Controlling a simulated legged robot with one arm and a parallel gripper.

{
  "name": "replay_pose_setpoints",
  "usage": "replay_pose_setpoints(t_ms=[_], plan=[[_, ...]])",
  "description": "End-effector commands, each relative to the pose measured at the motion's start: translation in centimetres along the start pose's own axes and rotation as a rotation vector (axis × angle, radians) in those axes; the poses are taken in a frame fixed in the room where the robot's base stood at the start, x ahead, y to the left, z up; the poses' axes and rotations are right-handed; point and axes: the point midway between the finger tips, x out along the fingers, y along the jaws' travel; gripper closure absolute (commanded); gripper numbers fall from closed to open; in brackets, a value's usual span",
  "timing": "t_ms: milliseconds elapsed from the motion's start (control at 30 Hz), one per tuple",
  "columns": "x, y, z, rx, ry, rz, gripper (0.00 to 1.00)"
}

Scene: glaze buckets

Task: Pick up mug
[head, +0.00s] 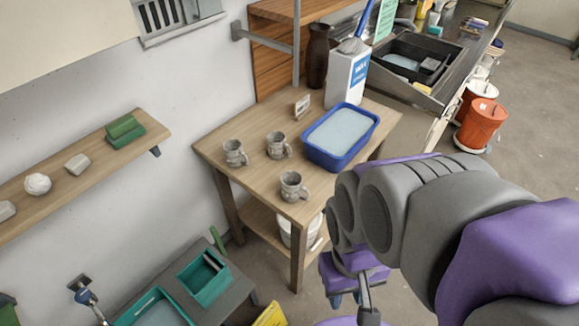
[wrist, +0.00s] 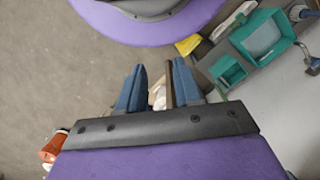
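Three grey mugs stand upright on the wooden table in the head view: a left mug (head: 234,153), a middle mug (head: 276,146) and a front mug (head: 291,187) nearest the front corner. My gripper (head: 346,300) is low, in front of the table and to the right of its front leg, apart from all the mugs. In the wrist view my gripper (wrist: 158,72) has its two blue fingers spread, with nothing held between them. No mug can be made out in the wrist view.
The wooden table (head: 215,150) also holds a blue tub (head: 315,157), a white container (head: 347,75) and a dark vase (head: 317,57). A wall shelf (head: 90,166) is at left. Teal trays (head: 205,276) are low at front left. An orange bucket (head: 482,124) stands at right on open floor.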

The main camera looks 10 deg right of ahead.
Motion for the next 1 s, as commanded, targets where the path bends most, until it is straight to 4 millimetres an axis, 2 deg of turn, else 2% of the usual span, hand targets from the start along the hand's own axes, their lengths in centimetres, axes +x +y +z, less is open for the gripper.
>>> replay_pose_setpoints(t_ms=[367,567,767,1000], plan=[[0.0,0.0,0.0,0.0,0.0,0.0,0.66],[-0.5,-0.1,-1.0,-0.031,0.002,0.0,0.47],[-2.4,-0.8,-5.4,-0.152,0.02,-0.002,0.28],[-4.6,-1.8,-11.8,-0.307,0.052,-0.01,0.05]])
